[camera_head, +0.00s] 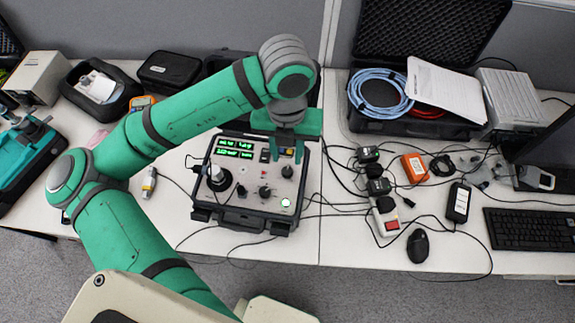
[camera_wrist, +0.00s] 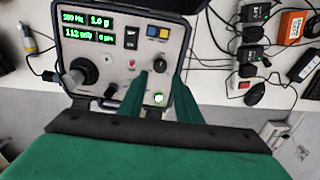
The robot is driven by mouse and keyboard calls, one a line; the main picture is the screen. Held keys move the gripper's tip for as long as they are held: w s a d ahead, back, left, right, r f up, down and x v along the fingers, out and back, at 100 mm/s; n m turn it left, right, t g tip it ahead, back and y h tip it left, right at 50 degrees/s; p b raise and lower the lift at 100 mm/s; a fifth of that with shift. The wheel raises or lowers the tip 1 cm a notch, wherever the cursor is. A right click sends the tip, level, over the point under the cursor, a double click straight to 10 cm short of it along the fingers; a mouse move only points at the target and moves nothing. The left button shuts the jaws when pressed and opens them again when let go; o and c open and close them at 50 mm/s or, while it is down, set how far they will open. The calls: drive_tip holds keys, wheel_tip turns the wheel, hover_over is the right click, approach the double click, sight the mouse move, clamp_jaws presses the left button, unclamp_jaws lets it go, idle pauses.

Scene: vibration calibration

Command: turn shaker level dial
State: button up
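The shaker unit (camera_head: 222,166) is a dark open case with a grey panel on the bench, and its panel (camera_wrist: 120,68) fills the upper left of the wrist view. Green displays (camera_wrist: 87,28) are lit. A black dial (camera_wrist: 162,68) lies on the panel's right side; it also shows in the head view (camera_head: 287,171). Another black knob (camera_wrist: 111,91) is lower left of it. My gripper (camera_wrist: 161,75) is open, with its two green fingers apart and the right-side dial between or just beyond their tips. I cannot tell whether they touch it. Dial labels are unreadable.
A round shaker head (camera_head: 217,178) stands on the panel's left. A lit button (camera_head: 285,202) is at lower right. Cables run along the bench to adapters (camera_head: 380,187) and a power strip (camera_head: 387,222). A black mouse (camera_head: 418,246) and keyboard (camera_head: 535,229) lie right.

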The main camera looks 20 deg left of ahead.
sight(287, 171)
wheel_tip(287, 171, down, 7)
drive_tip(key=shift+f, duration=0.2)
idle(0.3)
clamp_jaws()
